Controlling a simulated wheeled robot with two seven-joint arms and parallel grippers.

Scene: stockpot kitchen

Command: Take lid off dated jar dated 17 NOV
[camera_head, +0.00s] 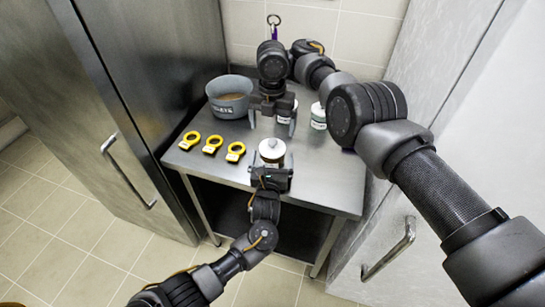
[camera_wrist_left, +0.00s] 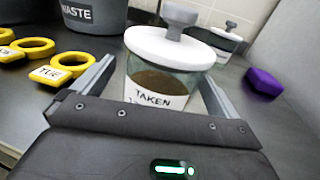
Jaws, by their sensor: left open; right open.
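A glass jar (camera_head: 272,157) with a white lid (camera_wrist_left: 172,47) and grey knob stands near the middle of the table, holding brown contents. In the left wrist view, the jar's label (camera_wrist_left: 158,97) reads "TAKEN"; the line below is cut off, so its date cannot be read. My left gripper (camera_head: 271,168) is open, its fingers on either side of this jar. The lid is on. Two more jars stand behind: one (camera_head: 318,116) at the right and one (camera_head: 292,118) partly hidden by my right gripper. My right gripper (camera_head: 273,119) is open above the table, behind the front jar.
A grey tub (camera_head: 230,107) marked WASTE stands at the back left. Several yellow rings with day tags, one (camera_head: 212,144) in the middle, lie at the left. A purple block (camera_wrist_left: 263,82) lies right of the jars. Steel cabinet doors (camera_head: 150,80) flank the table. The front right is clear.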

